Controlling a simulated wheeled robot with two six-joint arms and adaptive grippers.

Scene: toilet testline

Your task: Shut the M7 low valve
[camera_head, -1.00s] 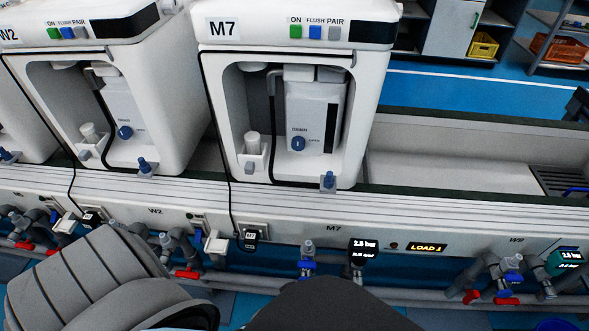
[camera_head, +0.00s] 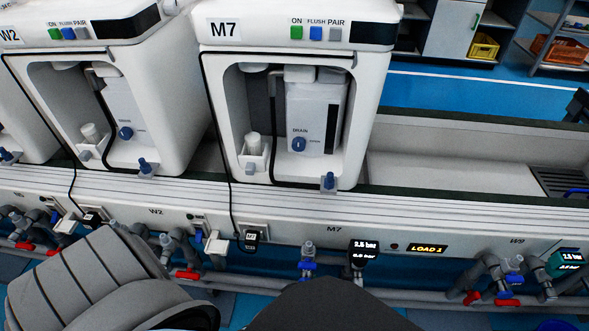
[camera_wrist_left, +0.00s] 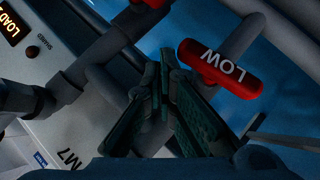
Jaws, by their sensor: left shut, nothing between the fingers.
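The low valve's red handle (camera_wrist_left: 220,68), marked LOW, sits on a grey pipe in the left wrist view, right of my left gripper (camera_wrist_left: 172,68). My left gripper's dark green fingers are together and empty, close beside the handle; I cannot tell whether they touch it. The M7 label shows on the panel at the lower left of that view. In the head view the M7 machine (camera_head: 300,95) stands above the M7 rail section (camera_head: 300,229). My arm hides the pipes below it, so the low valve is hidden there. My right gripper is not in view.
Grey pipes (camera_wrist_left: 120,35) run close around the left gripper. Another red handle (camera_wrist_left: 150,4) is at the top. In the head view a blue valve (camera_head: 308,263) and a pressure display (camera_head: 363,248) sit under the M7 section. Red handles (camera_head: 187,274) belong to W2.

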